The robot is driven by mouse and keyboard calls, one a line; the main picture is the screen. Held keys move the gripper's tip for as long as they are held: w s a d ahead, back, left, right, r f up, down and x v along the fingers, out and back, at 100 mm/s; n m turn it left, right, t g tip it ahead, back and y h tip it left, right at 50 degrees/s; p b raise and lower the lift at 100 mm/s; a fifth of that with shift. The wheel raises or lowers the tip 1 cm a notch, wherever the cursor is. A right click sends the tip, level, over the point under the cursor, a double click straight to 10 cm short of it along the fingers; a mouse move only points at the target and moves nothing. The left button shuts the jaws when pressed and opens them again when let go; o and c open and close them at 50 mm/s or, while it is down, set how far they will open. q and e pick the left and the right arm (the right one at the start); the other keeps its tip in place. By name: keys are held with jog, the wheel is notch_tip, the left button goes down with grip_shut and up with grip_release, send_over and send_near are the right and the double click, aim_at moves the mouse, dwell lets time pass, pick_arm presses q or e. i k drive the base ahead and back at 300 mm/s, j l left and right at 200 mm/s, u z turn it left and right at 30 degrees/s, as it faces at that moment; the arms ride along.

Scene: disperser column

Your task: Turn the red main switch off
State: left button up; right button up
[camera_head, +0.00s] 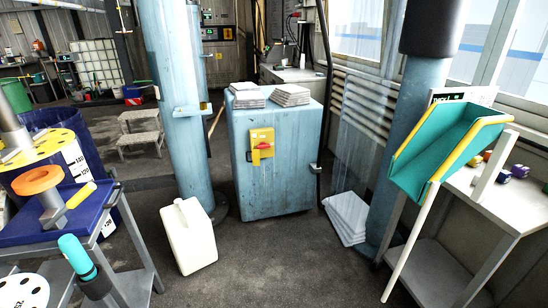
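The red main switch (263,146) sits on a yellow plate (261,135) on the front of a pale blue cabinet (278,180), in the middle of the head view. Its red handle looks small and roughly sideways, but its exact setting is too small to read. Nothing covers the switch. Neither of my grippers shows in this view.
Stacks of white sheets (291,95) lie on the cabinet. A white canister (188,236) stands on the floor before a blue column (178,110). A cart with a blue tray (52,222) is at left, a teal chute (440,150) at right. Floor before the cabinet is clear.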

aim_at(263, 145)
jog(key=i+l, duration=0.15)
jog(key=i, duration=1)
